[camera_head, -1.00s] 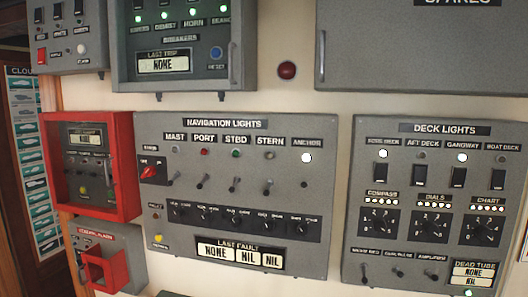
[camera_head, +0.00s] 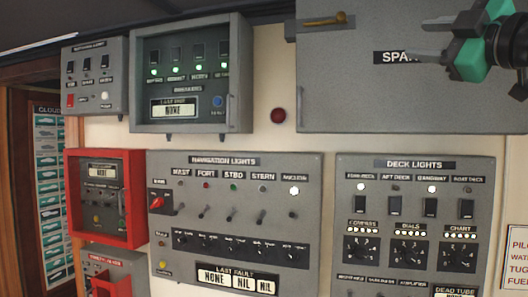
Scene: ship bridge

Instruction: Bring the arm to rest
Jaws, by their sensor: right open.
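My right gripper (camera_head: 424,38) is at the top right, in front of the grey spares locker (camera_head: 350,95). Its jaws are open, with nothing seen between the pale fingers, which point left. Its body is green and black, and the rest of the arm is cut off by the right edge. It partly covers the locker's label; whether it touches the locker cannot be told. My left gripper is not in view.
Below are the navigation lights panel (camera_head: 236,220), its anchor lamp lit, and the deck lights panel (camera_head: 485,218). A breaker box (camera_head: 240,75) and a red box (camera_head: 136,195) are at left.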

